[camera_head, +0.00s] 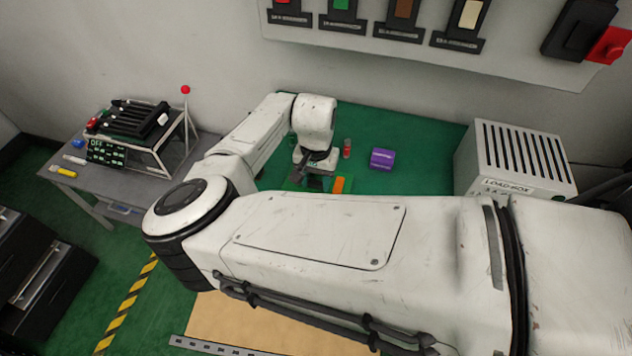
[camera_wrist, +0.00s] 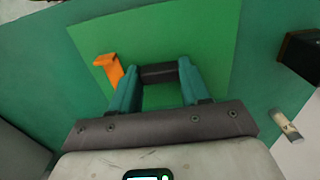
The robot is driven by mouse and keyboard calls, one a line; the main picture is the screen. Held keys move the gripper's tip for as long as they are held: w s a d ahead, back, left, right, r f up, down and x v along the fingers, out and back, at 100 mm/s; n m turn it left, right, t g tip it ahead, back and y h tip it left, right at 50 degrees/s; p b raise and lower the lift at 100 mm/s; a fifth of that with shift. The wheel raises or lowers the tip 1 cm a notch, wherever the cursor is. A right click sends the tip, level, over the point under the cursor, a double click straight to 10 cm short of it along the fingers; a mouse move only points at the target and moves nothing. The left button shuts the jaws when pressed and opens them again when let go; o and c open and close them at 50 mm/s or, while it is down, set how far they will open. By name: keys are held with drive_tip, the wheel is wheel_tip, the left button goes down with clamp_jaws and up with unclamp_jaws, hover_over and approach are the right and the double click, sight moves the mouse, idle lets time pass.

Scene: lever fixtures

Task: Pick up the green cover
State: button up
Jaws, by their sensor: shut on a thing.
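The green cover (camera_wrist: 205,38) is a flat bright green square filling the middle of the wrist view. A dark bar (camera_wrist: 158,73), which looks like its handle, lies between my fingers. My gripper (camera_wrist: 157,75) is shut on this bar, with one teal finger at each end. In the head view the cover (camera_head: 292,186) shows only in part, below my gripper (camera_head: 313,172), behind my forearm. An orange hooked piece (camera_wrist: 108,68) lies over the cover just left of my fingers. I cannot tell whether the cover rests on the surface or is raised.
A purple block (camera_head: 382,158) and a small red cylinder (camera_head: 347,148) stand right of my gripper on the green worktop (camera_head: 420,140). A slotted load box (camera_head: 515,160) stands at the right. A grey side table (camera_head: 75,185) with a black rack is left.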

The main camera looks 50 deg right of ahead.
wheel_tip(320, 180, up, 2)
drive_tip(key=shift+r, duration=0.1)
drive_tip(key=s+a+r+b, duration=0.3)
drive_tip(key=s+a+r, duration=0.2)
drive_tip(key=s+r, duration=0.5)
drive_tip(key=s, duration=0.3)
drive_tip(key=shift+s+f, duration=0.1)
